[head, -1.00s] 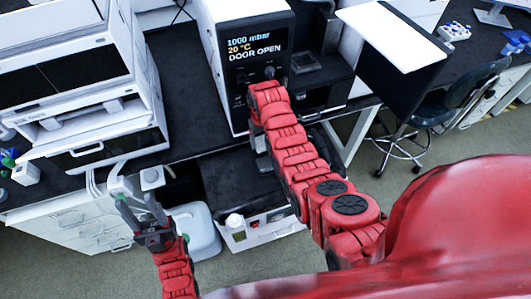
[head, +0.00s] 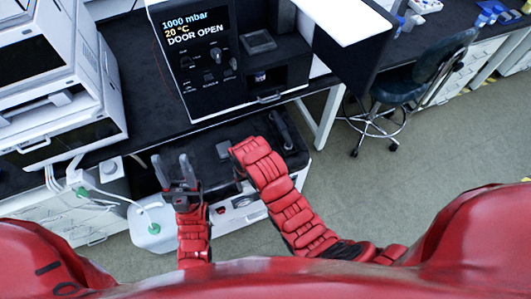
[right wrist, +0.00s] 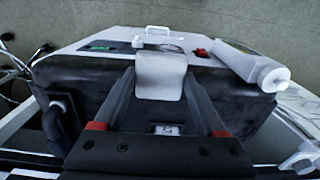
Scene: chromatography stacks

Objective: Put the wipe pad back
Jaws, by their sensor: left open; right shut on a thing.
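The wipe pad (right wrist: 160,75) looks like a small white folded piece in the right wrist view. My right gripper (right wrist: 160,88) has its two fingers on either side of it, shut on it, over the front edge of a black-topped white unit (right wrist: 85,72).
A white bottle (right wrist: 250,68) lies on the unit's right side. A white carboy (head: 152,232) with a green cap and tubing stands at lower left. The oven (head: 205,65) reads DOOR OPEN; its dark door (head: 350,60) juts right. A chair (head: 405,80) stands on otherwise open floor.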

